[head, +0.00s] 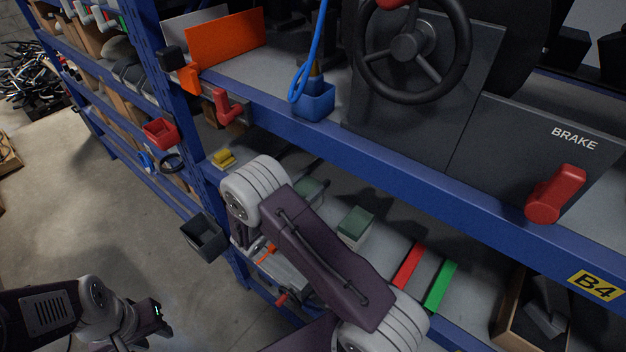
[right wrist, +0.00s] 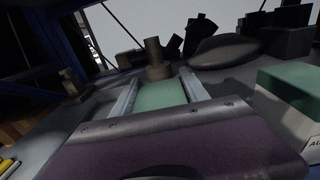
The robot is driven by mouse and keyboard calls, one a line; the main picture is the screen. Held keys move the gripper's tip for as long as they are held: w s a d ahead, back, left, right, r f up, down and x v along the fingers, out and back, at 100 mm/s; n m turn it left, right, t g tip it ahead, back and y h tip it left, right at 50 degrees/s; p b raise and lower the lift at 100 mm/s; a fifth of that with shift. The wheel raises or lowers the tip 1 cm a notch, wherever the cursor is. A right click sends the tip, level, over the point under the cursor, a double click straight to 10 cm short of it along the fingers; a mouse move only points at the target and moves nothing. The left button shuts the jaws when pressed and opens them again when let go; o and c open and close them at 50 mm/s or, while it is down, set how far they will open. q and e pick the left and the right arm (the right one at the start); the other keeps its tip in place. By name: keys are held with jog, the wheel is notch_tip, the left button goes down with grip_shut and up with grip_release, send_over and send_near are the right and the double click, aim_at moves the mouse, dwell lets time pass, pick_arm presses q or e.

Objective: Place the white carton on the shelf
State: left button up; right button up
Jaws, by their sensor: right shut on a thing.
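The carton in my right gripper shows a pale green top (right wrist: 162,95) between the two light fingers in the right wrist view. Its sides are hidden there; I take it for the white carton. My right gripper (right wrist: 160,92) is shut on it, over the lower shelf (head: 385,240). In the head view the carton (head: 309,190) shows only partly beside my right forearm, and the fingers are hard to make out. I cannot tell whether it touches the shelf. My left gripper (head: 157,312) is low at the left over the floor, away from the shelf; its jaws are unclear.
A similar green-topped carton with white sides (head: 355,226) stands to the right; it also shows in the right wrist view (right wrist: 295,88). A red strip (head: 409,264) and green strip (head: 440,286) lie further right. The blue upper beam (head: 400,165) runs above. A dark bin (head: 205,238) hangs left.

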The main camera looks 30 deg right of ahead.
jog(key=shift+w+f, duration=0.1)
jog(key=shift+f, duration=0.25)
jog(key=shift+w+f, duration=0.15)
jog(key=shift+w, duration=0.1)
jog(key=shift+s+f+b, duration=0.1)
jog(key=shift+f+b, duration=0.1)
jog(key=shift+b, duration=0.1)
jog(key=o, duration=1.6)
jog(key=shift+s+r, duration=0.1)
jog(key=shift+s, duration=0.05)
pick_arm(q)
jog(key=shift+w, duration=0.2)
pick_arm(e)
jog(key=shift+r+p, duration=0.25)
jog(key=shift+p, duration=0.1)
jog(key=b+v, duration=0.2)
jog(key=v, duration=0.3)
jog(key=b+v, duration=0.2)
jog(key=v, duration=0.4)
jog(key=shift+a+f+b, duration=0.15)
jog(key=shift+f+b, duration=0.1)
jog(key=shift+b, duration=0.05)
pick_arm(q)
notch_tip(320, 180, down, 4)
jog(key=shift+f, duration=0.15)
pick_arm(e)
jog(key=shift+s+a+r, duration=0.1)
jog(key=shift+s+a, duration=0.05)
jog(key=shift+a, duration=0.15)
